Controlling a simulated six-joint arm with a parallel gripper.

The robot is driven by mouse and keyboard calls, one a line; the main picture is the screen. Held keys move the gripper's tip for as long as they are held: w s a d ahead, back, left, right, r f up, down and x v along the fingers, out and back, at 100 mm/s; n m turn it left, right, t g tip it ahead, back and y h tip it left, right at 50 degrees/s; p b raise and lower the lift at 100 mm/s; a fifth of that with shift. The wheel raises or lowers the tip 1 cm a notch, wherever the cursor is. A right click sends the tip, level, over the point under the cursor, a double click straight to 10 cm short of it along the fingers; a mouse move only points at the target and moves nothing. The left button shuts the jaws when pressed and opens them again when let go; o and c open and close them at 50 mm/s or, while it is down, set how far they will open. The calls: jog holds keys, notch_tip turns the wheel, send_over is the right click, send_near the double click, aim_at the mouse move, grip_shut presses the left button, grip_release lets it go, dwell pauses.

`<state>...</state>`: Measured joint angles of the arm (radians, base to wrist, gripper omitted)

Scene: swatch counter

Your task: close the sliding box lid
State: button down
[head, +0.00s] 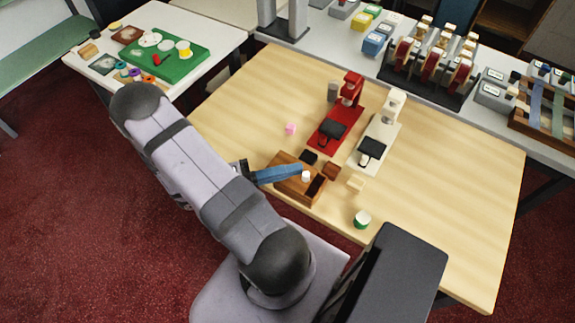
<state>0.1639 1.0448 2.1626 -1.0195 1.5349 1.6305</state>
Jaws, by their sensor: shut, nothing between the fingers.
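A small wooden box (303,198) sits near the front edge of the wooden table. Its right end is open and shows a dark inside. A wooden lid (283,159) covers the left part, and a small white knob (306,176) stands near the edge of the opening. My gripper (298,171), with blue fingers, reaches in from the left over the lid. It is shut and empty, with its tips close to the knob. I cannot tell whether they touch it. The gripper hides part of the lid.
A red stand (335,125) and a white stand (378,140) are behind the box. A dark block (309,157), a brown block (331,171) and a cream block (355,182) lie close by. A green-and-white round container (362,219) is at right. The table's right side is clear.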

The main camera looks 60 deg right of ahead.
aim_at(304, 178)
jog(key=shift+s, duration=1.9)
jog(key=w, duration=0.1)
jog(key=w+d, duration=0.2)
jog(key=w, duration=0.1)
jog(key=shift+f+b, duration=0.1)
jog(key=shift+b, duration=0.3)
jog(key=b+v, duration=0.3)
jog(key=v, duration=0.7)
